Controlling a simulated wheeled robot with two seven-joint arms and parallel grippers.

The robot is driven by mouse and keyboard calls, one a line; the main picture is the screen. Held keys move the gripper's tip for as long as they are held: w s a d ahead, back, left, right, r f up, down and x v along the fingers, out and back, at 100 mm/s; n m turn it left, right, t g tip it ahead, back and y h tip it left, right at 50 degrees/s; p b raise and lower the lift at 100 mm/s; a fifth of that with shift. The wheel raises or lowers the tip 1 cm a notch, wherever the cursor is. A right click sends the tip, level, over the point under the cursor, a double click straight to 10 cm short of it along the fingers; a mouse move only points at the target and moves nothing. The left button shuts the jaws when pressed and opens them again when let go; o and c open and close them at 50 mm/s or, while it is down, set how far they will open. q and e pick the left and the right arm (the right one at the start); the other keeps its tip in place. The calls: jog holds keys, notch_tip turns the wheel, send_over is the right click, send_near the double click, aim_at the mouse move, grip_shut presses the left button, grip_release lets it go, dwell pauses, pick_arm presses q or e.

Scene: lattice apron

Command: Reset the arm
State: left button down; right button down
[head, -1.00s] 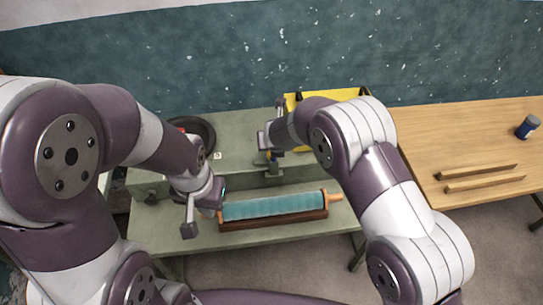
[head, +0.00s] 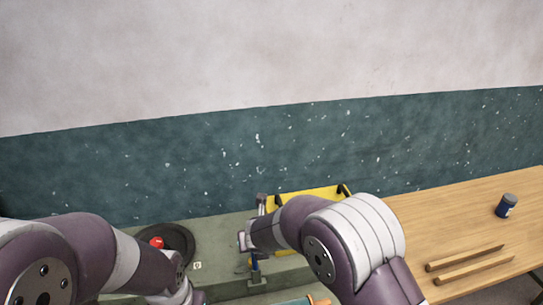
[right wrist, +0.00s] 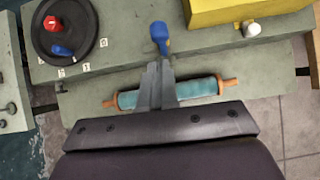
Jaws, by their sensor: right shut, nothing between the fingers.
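My right gripper (head: 244,241) is over the green bench (head: 220,228) in the head view, its arm coming in from the right. In the right wrist view its two fingers (right wrist: 155,84) are together and empty, partly covering a teal roller (right wrist: 197,88) with orange ends that lies on the bench. Only a sliver of the roller (head: 294,302) shows at the head view's bottom edge. My left arm enters from the left in the head view; its gripper is below the frame.
A blue-handled lever (right wrist: 159,38) stands beyond the fingers. A black dial (right wrist: 82,20) with red and blue knobs is at left. A yellow block (right wrist: 215,12) is at the back. The wooden table (head: 400,215) at right holds two wooden bars (head: 465,260) and a blue jar (head: 506,206).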

jog(key=s+d+f+n+g+y+b, duration=0.25)
jog(key=s+n, duration=0.75)
jog(key=n, duration=1.1)
jog(key=s+d+f+n+g+h+b, duration=0.1)
jog(key=s+d+n+h+b, duration=0.1)
jog(key=s+d+n, duration=0.4)
jog(key=s+d+f+n+g+h+b, duration=0.1)
jog(key=s+d+n, duration=0.5)
jog(key=d, duration=1)
jog(key=shift+s+d+f+g+h+b, duration=0.35)
jog(key=shift+s+g+h+b, duration=0.3)
jog(key=shift+s+b, duration=0.45)
jog(key=shift+r, duration=0.15)
